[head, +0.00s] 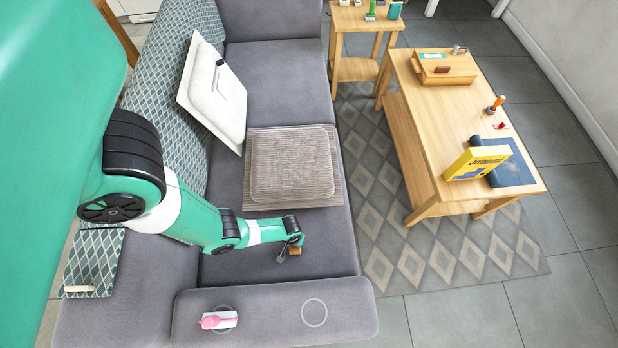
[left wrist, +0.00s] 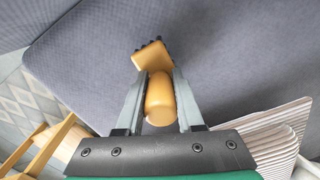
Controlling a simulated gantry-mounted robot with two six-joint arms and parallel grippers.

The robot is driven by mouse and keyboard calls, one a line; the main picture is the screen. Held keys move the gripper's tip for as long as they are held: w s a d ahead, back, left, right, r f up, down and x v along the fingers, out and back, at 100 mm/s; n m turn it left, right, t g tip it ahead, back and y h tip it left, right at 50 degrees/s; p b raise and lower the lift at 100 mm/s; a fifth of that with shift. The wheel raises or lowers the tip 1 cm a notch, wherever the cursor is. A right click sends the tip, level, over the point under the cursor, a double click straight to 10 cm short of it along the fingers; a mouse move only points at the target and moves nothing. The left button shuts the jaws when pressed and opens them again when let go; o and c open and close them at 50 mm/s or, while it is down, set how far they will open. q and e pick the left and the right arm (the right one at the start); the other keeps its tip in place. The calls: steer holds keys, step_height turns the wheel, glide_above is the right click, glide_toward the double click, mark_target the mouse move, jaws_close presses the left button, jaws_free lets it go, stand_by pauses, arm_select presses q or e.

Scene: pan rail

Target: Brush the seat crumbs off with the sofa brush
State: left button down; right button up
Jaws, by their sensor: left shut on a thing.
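My left gripper (head: 284,254) is low over the near seat of the grey sofa (head: 270,95). It is shut on the sofa brush, whose wooden end (head: 295,250) shows beside the fingers in the head view. In the left wrist view the brush handle (left wrist: 160,100) lies between the two fingers (left wrist: 153,88), and the wooden head (left wrist: 152,56) with dark bristles sticks out beyond the fingertips over the grey seat fabric. I cannot tell whether the bristles touch the seat. I make out no crumbs in either view. My right gripper is not in view.
A pink object (head: 217,320) sits on the near armrest beside a pale ring (head: 314,312). A wooden coffee table (head: 440,120) stands to the right.

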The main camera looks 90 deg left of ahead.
arm_select(q)
steer(key=shift+f, duration=0.75)
steer(key=shift+f+b, duration=0.3)
steer(key=shift+w+r, duration=0.1)
steer(key=shift+w, duration=1.15)
steer(key=shift+s, duration=0.25)
